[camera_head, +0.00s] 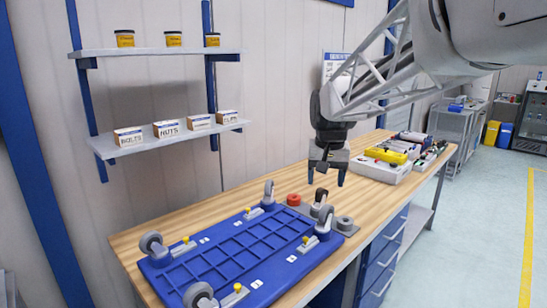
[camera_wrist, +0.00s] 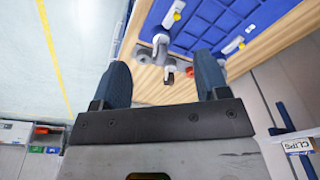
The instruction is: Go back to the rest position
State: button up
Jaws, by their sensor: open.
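My gripper (camera_head: 326,177) hangs above the wooden workbench (camera_head: 140,243) in the head view, fingers pointing down. In the wrist view its two blue fingers (camera_wrist: 163,82) are spread apart with nothing between them. A blue dolly base (camera_head: 243,250) with several grey caster wheels lies on the bench, left of and below my gripper in the head view. The dolly base also shows at the top of the wrist view (camera_wrist: 212,22). A loose caster (camera_head: 320,198) stands near the base's right corner, below the gripper.
A red round part (camera_head: 294,199) and a grey round part (camera_head: 345,224) sit near the base. A white tray (camera_head: 379,172) with several tools is at the bench's far end. Wall shelves (camera_head: 160,140) at left hold boxes and jars. Open floor lies at right.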

jog(key=s+d+f, duration=0.1)
jog(key=s+f, duration=0.2)
jog(key=s, duration=0.8)
jog(key=s+d+f+n, duration=0.1)
jog(key=s+d+f, duration=0.1)
jog(key=s, duration=0.9)
jog(key=s+d+f+t, duration=0.1)
jog(key=s+f, duration=0.4)
jog(key=s, duration=0.7)
jog(key=shift+d, duration=0.65)
jog(key=shift+f, duration=0.1)
